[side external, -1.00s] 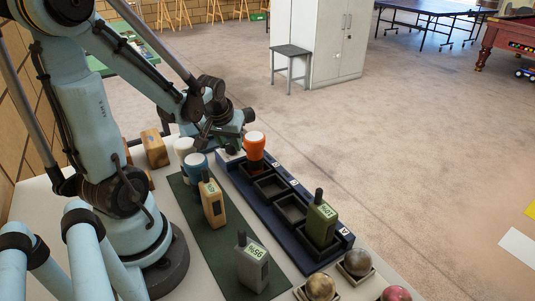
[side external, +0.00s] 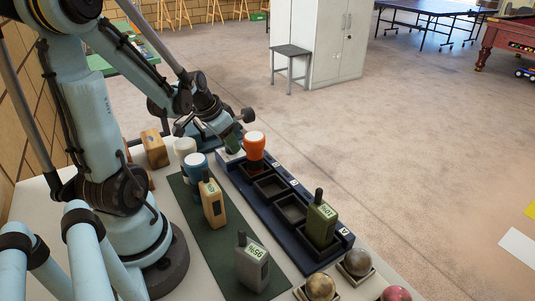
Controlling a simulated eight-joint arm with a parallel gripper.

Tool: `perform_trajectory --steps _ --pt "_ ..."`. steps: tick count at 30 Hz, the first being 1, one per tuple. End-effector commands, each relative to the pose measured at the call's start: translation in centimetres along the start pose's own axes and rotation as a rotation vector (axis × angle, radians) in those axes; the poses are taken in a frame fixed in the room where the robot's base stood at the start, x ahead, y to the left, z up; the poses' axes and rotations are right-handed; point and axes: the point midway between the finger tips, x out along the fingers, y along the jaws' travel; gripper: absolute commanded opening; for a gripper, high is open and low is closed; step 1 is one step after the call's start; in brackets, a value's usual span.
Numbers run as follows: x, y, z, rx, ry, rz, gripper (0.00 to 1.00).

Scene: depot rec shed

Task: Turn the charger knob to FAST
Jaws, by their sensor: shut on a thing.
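The charger (side external: 296,218) is a long dark blue rack with a row of square bays on the white table. A green radio (side external: 321,222) stands in its near bay, and an orange item with a white top (side external: 255,147) stands at its far end. Two middle bays are empty. My gripper (side external: 234,149) is at the far left end of the charger, low over a pale block (side external: 231,158). It is shut on the charger knob there. The fingers and wrist mostly hide the knob, so its pointer and the FAST mark cannot be read.
A tan radio (side external: 213,203) and a grey radio (side external: 252,264) stand on a green mat (side external: 186,208). Blue (side external: 196,167) and white (side external: 184,147) capped items stand close to my wrist. Several balls sit in small trays at the near edge. Open floor lies beyond the charger.

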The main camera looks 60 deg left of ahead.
Motion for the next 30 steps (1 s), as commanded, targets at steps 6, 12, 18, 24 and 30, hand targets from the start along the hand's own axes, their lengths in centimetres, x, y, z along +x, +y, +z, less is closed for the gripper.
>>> perform_trajectory --steps 6,12,18,24,30 --pt "0.02 -0.23 -0.05 0.189 0.000 0.079 0.05" --pt "0.03 -0.32 -0.09 0.366 0.000 0.153 0.05" --pt "0.06 -0.40 -0.15 0.536 0.000 0.223 0.05" --pt "0.09 -0.47 -0.19 0.681 -0.001 0.282 0.05" --pt "0.11 -0.50 -0.23 0.784 -0.001 0.324 0.05"
